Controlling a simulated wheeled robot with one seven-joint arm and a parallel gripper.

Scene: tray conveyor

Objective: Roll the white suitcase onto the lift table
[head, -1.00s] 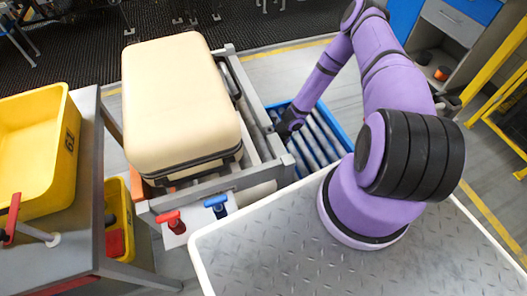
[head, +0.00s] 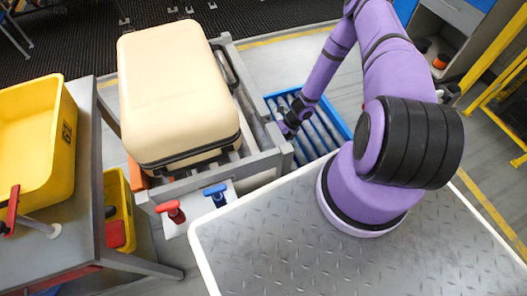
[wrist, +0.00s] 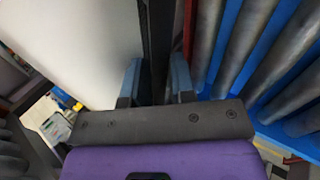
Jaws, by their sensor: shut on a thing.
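The white suitcase (head: 175,90), cream in the head view, lies on a grey metal frame (head: 262,163) left of my arm. A dark handle (head: 226,68) shows along its right side. My gripper (head: 286,131) is low beside the frame's right side; its tips are hidden in the head view. In the wrist view, my gripper (wrist: 155,82) is shut on a dark upright bar (wrist: 157,35), between a pale panel and rollers. I cannot tell whether this bar is the suitcase handle. A blue-edged roller bed (head: 343,127), possibly the lift table, stands right of the frame.
A red valve handle (head: 171,211) and a blue valve handle (head: 216,192) stick out at the frame's near end. A grey table (head: 75,220) with a yellow bin (head: 40,150) stands at left. Yellow rails (head: 500,90) stand at right. Floor shows beyond the roller bed.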

